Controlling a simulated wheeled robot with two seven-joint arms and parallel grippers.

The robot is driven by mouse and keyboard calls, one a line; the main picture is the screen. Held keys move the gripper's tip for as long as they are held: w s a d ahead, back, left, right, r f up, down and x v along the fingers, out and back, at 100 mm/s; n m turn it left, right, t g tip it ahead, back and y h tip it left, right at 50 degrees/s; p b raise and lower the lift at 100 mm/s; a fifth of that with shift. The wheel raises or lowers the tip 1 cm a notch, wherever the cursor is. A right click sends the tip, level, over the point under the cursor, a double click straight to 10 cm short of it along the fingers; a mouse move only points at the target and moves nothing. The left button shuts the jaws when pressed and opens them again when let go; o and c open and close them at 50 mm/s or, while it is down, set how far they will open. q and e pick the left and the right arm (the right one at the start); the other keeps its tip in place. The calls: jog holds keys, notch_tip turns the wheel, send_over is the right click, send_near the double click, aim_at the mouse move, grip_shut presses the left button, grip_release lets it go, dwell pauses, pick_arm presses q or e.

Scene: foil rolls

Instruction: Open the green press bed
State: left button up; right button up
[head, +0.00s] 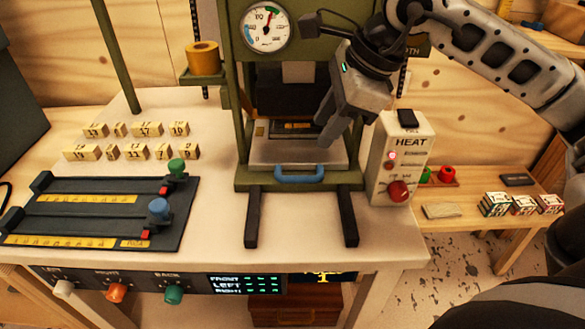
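The green press (240,110) stands at the back middle of the table. Its pale bed (275,157) sits inside the frame, with a blue handle (299,173) on the front edge. A dark plate with a yellow strip lies at the back of the bed, partly hidden. My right gripper (325,132) reaches in from the upper right and hangs in front of the press opening, above and to the right of the handle, apart from it. Its fingers overlap from this angle, so I cannot tell whether they are open. My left gripper is not in view.
Two dark rails (251,218) stick out below the bed front. A HEAT box (401,150) with a red knob stands close on the right. A slotted board (110,210) and several numbered blocks (147,128) lie left. The tabletop in front of the bed is clear.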

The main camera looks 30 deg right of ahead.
aim_at(290, 177)
jog(key=x, duration=1.2)
jog(key=shift+w+a+f, duration=0.1)
jog(key=shift+f, duration=0.25)
grip_shut()
